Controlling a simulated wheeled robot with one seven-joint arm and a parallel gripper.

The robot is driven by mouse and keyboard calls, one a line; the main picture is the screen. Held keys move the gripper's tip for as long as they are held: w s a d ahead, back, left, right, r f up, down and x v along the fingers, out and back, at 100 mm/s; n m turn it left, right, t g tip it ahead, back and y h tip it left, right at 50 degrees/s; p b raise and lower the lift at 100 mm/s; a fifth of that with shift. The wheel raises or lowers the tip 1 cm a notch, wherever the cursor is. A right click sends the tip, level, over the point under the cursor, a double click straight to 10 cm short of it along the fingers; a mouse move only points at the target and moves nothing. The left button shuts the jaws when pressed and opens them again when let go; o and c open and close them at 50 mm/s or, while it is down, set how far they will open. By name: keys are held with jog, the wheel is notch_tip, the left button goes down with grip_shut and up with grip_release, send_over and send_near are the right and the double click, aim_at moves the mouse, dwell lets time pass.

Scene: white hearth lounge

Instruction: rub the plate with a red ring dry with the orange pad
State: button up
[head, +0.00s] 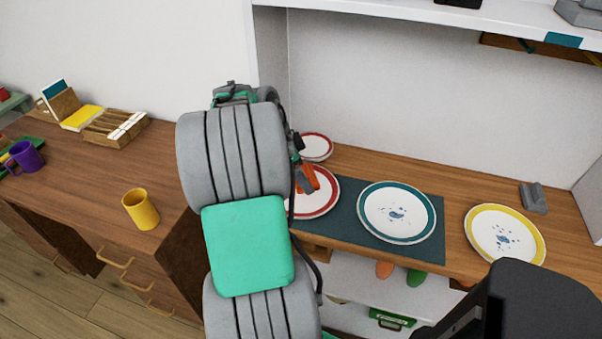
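A white plate with a red ring (327,196) lies at the left end of a dark teal mat, partly hidden behind my arm. A second, smaller-looking red-ringed plate (317,146) lies behind it by the wall. My gripper (308,184) is over the left part of the nearer red-ringed plate, mostly hidden by my arm. An orange piece (309,173), seemingly the orange pad, shows at the gripper. Whether the fingers close on it, and whether it touches the plate, I cannot tell.
A teal-ringed plate (397,212) lies on the mat (432,240); a yellow-ringed plate (505,233) and a grey block (534,197) are at right. A yellow mug (141,209), purple mug (25,157) and wooden rack (115,128) stand left. Orange and green items (415,278) show below the counter.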

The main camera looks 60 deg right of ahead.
aim_at(303, 167)
jog(key=shift+r+p, duration=0.85)
jog(key=shift+r, duration=0.7)
jog(key=shift+r+p, duration=1.1)
jog(key=shift+r, duration=0.5)
jog(key=shift+w, duration=0.1)
